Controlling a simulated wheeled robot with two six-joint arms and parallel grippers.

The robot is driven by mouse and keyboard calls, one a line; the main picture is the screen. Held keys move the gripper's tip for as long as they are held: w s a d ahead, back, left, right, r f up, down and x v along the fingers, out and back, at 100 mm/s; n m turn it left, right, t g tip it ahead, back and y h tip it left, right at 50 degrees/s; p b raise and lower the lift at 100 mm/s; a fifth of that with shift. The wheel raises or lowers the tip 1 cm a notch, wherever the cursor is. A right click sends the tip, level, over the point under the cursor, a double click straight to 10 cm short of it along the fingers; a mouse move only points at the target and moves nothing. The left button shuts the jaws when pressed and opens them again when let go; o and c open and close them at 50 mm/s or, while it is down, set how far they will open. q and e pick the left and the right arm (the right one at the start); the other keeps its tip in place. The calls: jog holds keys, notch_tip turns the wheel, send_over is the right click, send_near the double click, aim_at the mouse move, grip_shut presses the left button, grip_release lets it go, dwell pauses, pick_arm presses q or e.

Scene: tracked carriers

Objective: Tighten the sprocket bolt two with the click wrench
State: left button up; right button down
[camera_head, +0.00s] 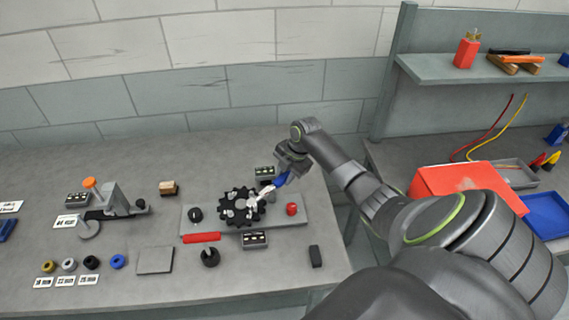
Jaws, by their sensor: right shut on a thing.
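The black toothed sprocket (235,211) lies on a grey plate (292,211) on the bench. Its bolts are too small to tell apart. My right gripper (283,172) is shut on the click wrench (279,181), which has a blue handle and a pale shaft. The wrench slants down to the left, and its tip is over the right part of the sprocket. I cannot tell whether the tip sits on a bolt. My left gripper is not in view.
A red bar (201,238), a black knob (195,214) and a red knob (292,209) are near the sprocket. A grey fixture with an orange knob (90,183) stands left. Coloured rings with labels line the front left. A red box (465,183) is on the right bench.

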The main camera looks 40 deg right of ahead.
jog(key=shift+s+r+m+p, duration=0.15)
jog(key=shift+s+m+p, duration=0.15)
jog(key=shift+p, duration=0.45)
jog(key=shift+s+m+p, duration=0.3)
jog(key=shift+s+p, duration=0.05)
jog(key=shift+f, duration=0.2)
jog(key=shift+w+b, duration=0.3)
jog(key=shift+b, duration=0.15)
jog(key=shift+r, duration=0.2)
